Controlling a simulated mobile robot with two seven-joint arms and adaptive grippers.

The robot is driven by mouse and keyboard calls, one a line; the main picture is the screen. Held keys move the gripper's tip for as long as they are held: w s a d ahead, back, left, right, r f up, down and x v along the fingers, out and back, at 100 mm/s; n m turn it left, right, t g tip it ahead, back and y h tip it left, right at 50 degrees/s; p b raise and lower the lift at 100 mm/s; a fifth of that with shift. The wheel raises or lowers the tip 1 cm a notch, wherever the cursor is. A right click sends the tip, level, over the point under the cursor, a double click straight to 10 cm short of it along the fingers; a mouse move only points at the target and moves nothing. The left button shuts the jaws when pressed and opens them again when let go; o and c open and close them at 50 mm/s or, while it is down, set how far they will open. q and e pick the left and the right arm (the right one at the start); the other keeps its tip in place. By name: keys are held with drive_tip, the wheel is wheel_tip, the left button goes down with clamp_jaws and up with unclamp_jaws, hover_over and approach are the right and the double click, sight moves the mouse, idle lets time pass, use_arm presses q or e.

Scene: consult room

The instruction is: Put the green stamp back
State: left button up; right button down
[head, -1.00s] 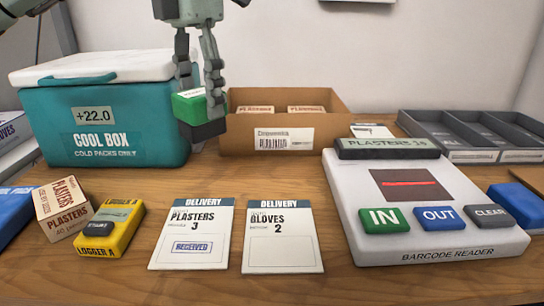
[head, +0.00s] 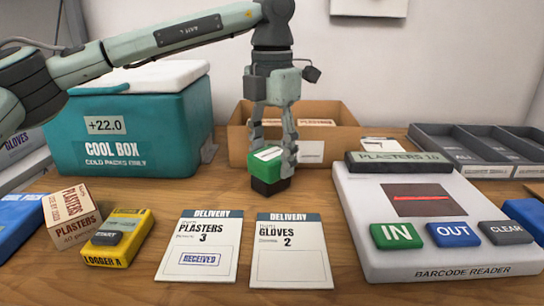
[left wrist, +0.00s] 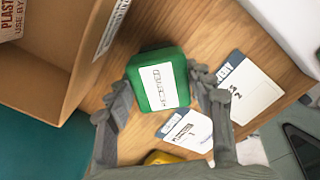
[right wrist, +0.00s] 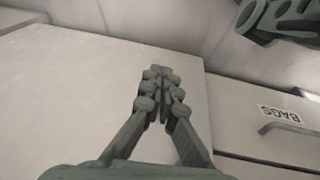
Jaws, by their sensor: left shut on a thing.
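The green stamp (head: 268,166) has a green top with a white label and a dark base. My left gripper (head: 272,150) is shut on it and holds it upright in front of the cardboard box. I cannot tell whether its base touches the table. In the left wrist view the stamp (left wrist: 158,80) sits between both fingers. The plasters delivery slip (head: 200,246) bears a "RECEIVED" mark. The gloves delivery slip (head: 290,268) has an empty box. My right gripper (right wrist: 162,85) is shut and empty, away from the table by a pale cabinet.
The cardboard box (head: 345,140) stands behind the stamp. The teal cool box (head: 150,150) is at the left. The barcode reader (head: 440,255) is at the right, with grey trays (head: 450,143) behind. Logger A (head: 128,228) and a plasters box (head: 72,214) lie front left.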

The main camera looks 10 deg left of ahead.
sight(272, 153)
use_arm(q)
drive_tip(key=o, duration=0.9)
drive_tip(key=shift+o, duration=0.2)
use_arm(e)
drive_tip(key=shift+w+r, duration=0.1)
drive_tip(key=shift+r, duration=0.2)
use_arm(q)
wheel_tip(272, 153, up, 2)
wheel_tip(272, 153, up, 10)
use_arm(e)
drive_tip(key=shift+s+f, duration=0.35)
drive_tip(key=shift+f, duration=0.15)
